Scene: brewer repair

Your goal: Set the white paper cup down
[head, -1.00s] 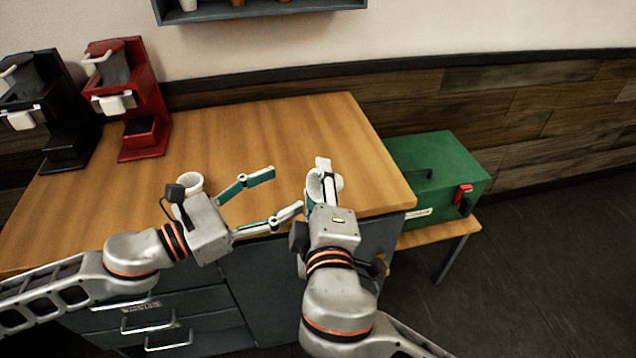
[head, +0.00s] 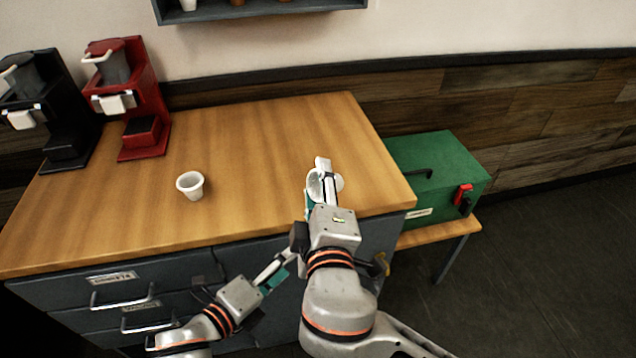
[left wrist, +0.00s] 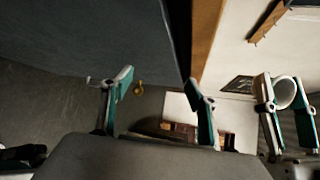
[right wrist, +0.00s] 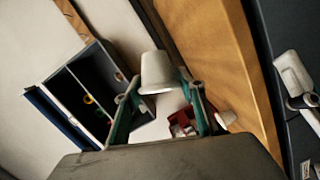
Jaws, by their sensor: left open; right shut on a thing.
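The white paper cup (right wrist: 158,72) is between the fingers of my right gripper (right wrist: 162,98), which is shut on it. In the head view my right gripper (head: 323,182) is over the right part of the wooden counter, near its front edge. Its own wrist and fingers hide much of the cup there, and I cannot tell whether the cup touches the counter. The held cup also shows in the left wrist view (left wrist: 285,92). My left gripper (head: 276,268) is open and empty, low in front of the counter's drawers.
A second white cup (head: 190,187) stands upright on the counter (head: 250,140), left of my right gripper. A red brewer (head: 150,95) and a black brewer (head: 62,110) stand at the back left. A green toolbox (head: 440,170) sits on a lower bench at right. The counter's middle is clear.

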